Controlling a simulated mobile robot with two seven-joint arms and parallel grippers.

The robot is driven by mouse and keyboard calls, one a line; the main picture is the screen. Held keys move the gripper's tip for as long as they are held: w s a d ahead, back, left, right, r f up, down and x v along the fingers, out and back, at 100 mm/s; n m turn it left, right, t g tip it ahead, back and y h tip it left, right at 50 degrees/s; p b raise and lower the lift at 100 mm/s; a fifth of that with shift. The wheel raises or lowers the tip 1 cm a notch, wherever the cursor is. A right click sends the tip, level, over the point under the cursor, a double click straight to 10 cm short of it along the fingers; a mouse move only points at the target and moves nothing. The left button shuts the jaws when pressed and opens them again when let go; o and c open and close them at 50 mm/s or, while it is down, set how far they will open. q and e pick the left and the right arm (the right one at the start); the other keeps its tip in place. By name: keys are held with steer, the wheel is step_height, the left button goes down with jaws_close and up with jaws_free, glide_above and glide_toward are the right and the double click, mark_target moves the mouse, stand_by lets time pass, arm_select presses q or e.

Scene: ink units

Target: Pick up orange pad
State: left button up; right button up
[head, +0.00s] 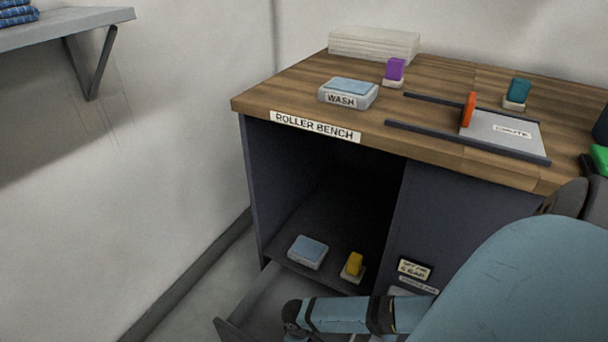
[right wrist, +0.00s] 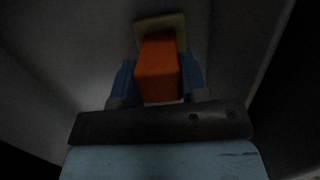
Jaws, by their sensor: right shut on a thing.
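The orange pad (right wrist: 158,72), an orange block with a pale cream end piece, is in the right wrist view. My right gripper (right wrist: 158,82) is shut on it, with one blue finger on each side of the orange block. The pad's cream end points away from the gripper. In the head view my right arm reaches down into the open drawer (head: 232,328) at the bottom, and the gripper and pad are hidden there. My left gripper is in neither view.
The bench top (head: 300,98) carries a wash tray (head: 348,92), a purple pad (head: 394,71), a teal pad (head: 517,92) and a plate between dark rails with an upright orange piece (head: 468,109). The open shelf holds a blue-topped tray (head: 308,251) and a yellow pad (head: 354,265).

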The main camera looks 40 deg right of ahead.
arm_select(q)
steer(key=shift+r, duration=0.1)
arm_select(e)
steer(key=shift+r, duration=0.15)
steer(key=shift+r+p, duration=0.25)
steer(key=shift+p, duration=0.05)
step_height(320, 180, up, 7)
steer(key=p, duration=0.4)
steer(key=shift+f, duration=0.15)
arm_select(q)
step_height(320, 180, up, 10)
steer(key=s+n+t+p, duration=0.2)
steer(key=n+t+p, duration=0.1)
steer(key=p, duration=0.3)
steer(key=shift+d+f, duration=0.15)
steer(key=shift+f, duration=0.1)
arm_select(e)
step_height(320, 180, up, 12)
steer(key=shift+r, duration=0.25)
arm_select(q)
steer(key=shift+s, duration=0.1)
